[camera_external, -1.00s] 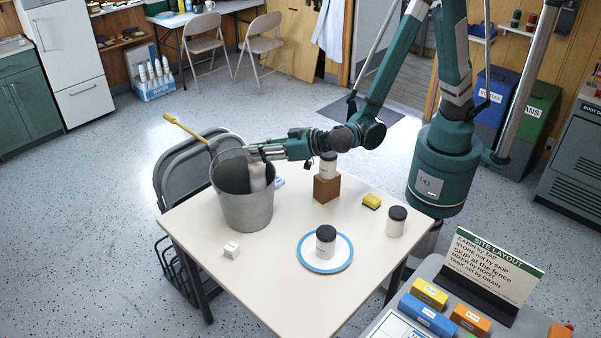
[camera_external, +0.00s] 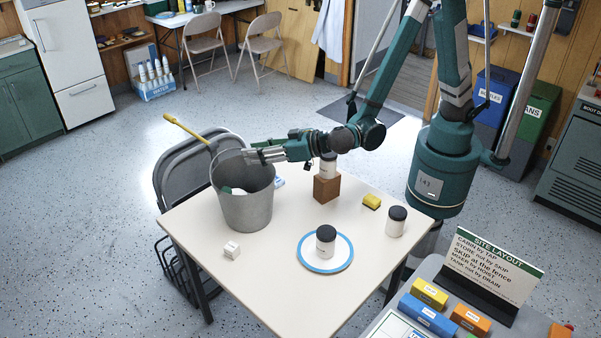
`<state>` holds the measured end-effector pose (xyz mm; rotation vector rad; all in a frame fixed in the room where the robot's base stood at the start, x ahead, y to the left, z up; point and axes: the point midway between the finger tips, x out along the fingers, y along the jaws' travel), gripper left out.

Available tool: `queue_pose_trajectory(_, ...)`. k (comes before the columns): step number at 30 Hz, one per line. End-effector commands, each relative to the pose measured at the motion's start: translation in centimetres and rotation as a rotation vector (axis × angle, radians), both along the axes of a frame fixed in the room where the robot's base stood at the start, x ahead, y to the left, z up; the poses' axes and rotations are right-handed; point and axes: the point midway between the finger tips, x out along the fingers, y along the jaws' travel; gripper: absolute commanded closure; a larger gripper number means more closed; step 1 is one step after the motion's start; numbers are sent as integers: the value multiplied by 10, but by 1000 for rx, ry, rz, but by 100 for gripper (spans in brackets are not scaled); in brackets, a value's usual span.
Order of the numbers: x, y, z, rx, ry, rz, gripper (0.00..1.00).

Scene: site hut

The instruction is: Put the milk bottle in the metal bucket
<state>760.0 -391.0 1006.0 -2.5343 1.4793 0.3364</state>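The metal bucket (camera_external: 247,211) stands upright at the left end of the table, with a yellow-handled tool leaning out over its rim. A pale white shape with a bit of teal, seemingly the milk bottle (camera_external: 238,191), lies low inside the bucket. The bucket wall hides most of it. My gripper (camera_external: 250,157) is at the bucket's upper right rim, above the opening. Its fingers look apart and nothing hangs from them.
The table (camera_external: 283,274) also holds a black-lidded jar on a blue-rimmed plate (camera_external: 346,264), another jar (camera_external: 396,221), a yellow sponge (camera_external: 371,201), a white block (camera_external: 232,249) and a brown block (camera_external: 326,188) with a jar on it, partly behind my arm. The front middle is clear.

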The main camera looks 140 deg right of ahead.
Motion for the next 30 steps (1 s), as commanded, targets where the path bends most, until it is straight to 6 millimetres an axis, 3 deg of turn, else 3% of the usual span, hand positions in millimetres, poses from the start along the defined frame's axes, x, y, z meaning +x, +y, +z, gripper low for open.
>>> queue_pose_trajectory(8,-1,2,14,0,0,1,63)
queue_pose_trajectory(21,-36,64,33,0,0,3,63)
queue_pose_trajectory(30,-53,92,43,0,0,1,63)
